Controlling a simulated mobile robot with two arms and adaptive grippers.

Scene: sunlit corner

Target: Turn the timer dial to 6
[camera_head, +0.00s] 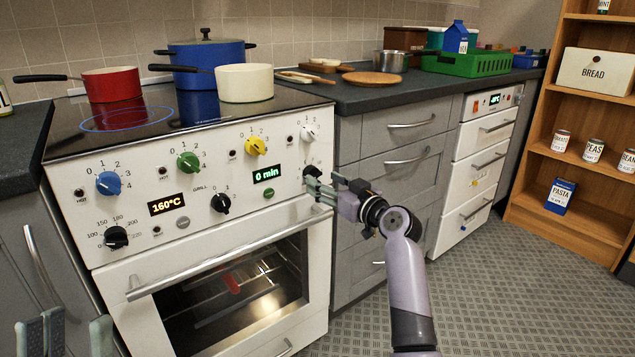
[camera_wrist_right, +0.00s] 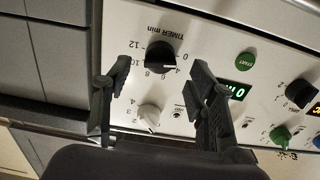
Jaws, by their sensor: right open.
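The black timer dial (camera_wrist_right: 160,55) sits on the white oven panel under the label "TIMER min" in the right wrist view. Its white mark lies on the side near the 0 and 4 figures; the exact reading is unclear. In the head view the dial (camera_head: 312,171) is partly hidden by my right gripper. The timer display (camera_head: 268,173) reads "0 min". My right gripper (camera_wrist_right: 158,82) is open and empty, its fingertips apart in front of the panel near the dial; it also shows in the head view (camera_head: 326,187). My left gripper (camera_head: 76,334) is open and empty at the lower left.
A white knob (camera_wrist_right: 149,117) is close to the timer dial. The green start button (camera_wrist_right: 245,62) and a black grill knob (camera_head: 220,203) are nearby. The oven door handle (camera_head: 215,268) juts out below the panel. Pots stand on the hob above.

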